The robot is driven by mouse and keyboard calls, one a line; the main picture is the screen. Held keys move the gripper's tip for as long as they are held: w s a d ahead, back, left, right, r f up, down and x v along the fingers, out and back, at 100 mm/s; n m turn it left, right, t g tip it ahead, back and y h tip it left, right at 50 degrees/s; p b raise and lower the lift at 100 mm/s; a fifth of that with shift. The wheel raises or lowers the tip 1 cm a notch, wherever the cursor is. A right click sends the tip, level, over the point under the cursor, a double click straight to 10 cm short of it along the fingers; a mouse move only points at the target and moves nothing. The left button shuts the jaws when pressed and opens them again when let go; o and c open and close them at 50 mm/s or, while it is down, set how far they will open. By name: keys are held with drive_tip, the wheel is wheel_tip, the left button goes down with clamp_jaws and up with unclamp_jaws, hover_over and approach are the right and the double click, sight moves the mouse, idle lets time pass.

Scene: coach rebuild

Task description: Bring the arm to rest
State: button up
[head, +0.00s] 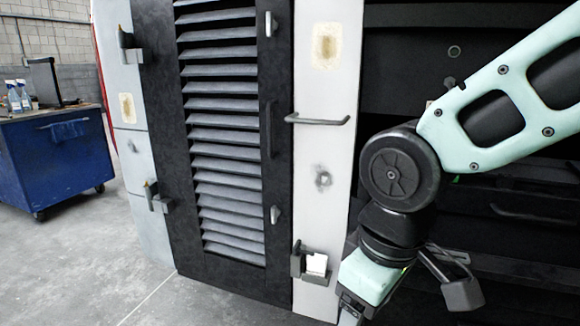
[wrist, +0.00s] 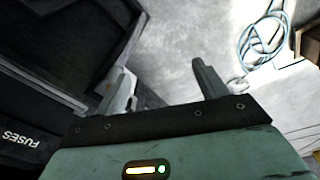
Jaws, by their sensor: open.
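My arm comes in from the right in the head view and bends down at a dark round joint. My gripper hangs at the bottom edge of the head view, where its tips are cut off. In the wrist view both fingers of my gripper (wrist: 162,88) stand apart with nothing between them. Below and beyond them is grey floor. The gripper is close to a dark panel marked "FUSES" (wrist: 30,140) at the left of the wrist view.
A louvred door (head: 222,140) and a pale panel with a handle (head: 318,119) stand left of my arm. A small bracket (head: 314,265) sticks out near my gripper. A blue cart (head: 50,160) stands far left. A coiled blue hose (wrist: 262,40) lies on the floor. Floor at left is clear.

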drive_tip(key=s+d+f+m+g, duration=0.1)
drive_tip(key=s+d+f, duration=0.3)
drive_tip(key=s, duration=0.4)
wheel_tip(320, 180, up, 16)
drive_tip(key=p, duration=1.6)
drive_tip(key=shift+s+d, duration=0.15)
drive_tip(key=shift+s, duration=0.25)
drive_tip(key=shift+r, duration=0.1)
